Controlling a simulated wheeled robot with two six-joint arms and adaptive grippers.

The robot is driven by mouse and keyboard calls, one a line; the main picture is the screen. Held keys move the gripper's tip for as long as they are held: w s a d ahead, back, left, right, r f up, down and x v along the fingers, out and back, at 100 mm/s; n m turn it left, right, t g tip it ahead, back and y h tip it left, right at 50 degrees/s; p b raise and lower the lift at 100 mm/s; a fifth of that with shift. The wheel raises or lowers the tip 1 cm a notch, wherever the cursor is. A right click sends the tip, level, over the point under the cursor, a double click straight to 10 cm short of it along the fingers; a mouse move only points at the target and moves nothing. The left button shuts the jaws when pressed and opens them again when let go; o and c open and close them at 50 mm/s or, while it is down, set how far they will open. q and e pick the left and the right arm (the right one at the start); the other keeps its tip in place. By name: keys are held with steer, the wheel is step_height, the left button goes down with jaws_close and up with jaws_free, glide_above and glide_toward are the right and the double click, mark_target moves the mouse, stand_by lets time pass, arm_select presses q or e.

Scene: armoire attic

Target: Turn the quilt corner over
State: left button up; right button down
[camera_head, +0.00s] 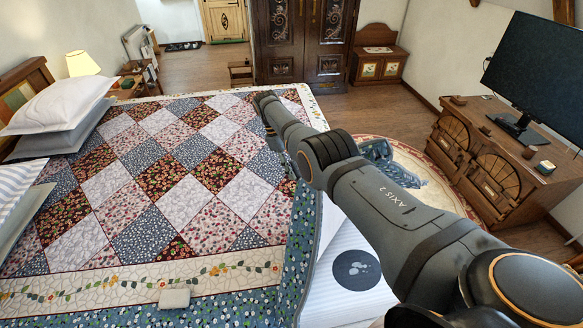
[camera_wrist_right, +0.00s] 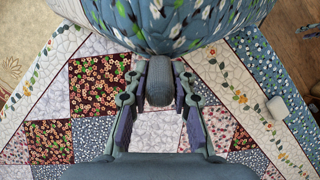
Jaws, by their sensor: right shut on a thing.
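The patchwork quilt (camera_head: 160,190) covers the bed, with a cream flower-vine band and a blue floral border. In the right wrist view, the quilt (camera_wrist_right: 50,140) lies under my right gripper (camera_wrist_right: 159,65), and a blue floral fold (camera_wrist_right: 150,25) bulges at its fingertips. The gripper is shut on the quilt's fold. In the head view, my right gripper (camera_head: 265,103) is over the bed's right side, and the arm hides much of the fold. Blue floral cloth also shows right of the arm. White mattress (camera_head: 330,290) is bare at the near right. My left gripper is not in view.
A small pale block (camera_head: 174,298) lies on the quilt's near border. Pillows (camera_head: 60,105) are stacked at the left. A wooden cabinet (camera_head: 500,165) with a monitor (camera_head: 535,75) stands right. An armoire (camera_head: 300,40) is at the back.

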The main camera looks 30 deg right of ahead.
steer(key=shift+s+f, duration=0.15)
steer(key=c, duration=1.3)
jaws_free()
steer(key=shift+o, duration=0.9)
steer(key=shift+d, duration=0.1)
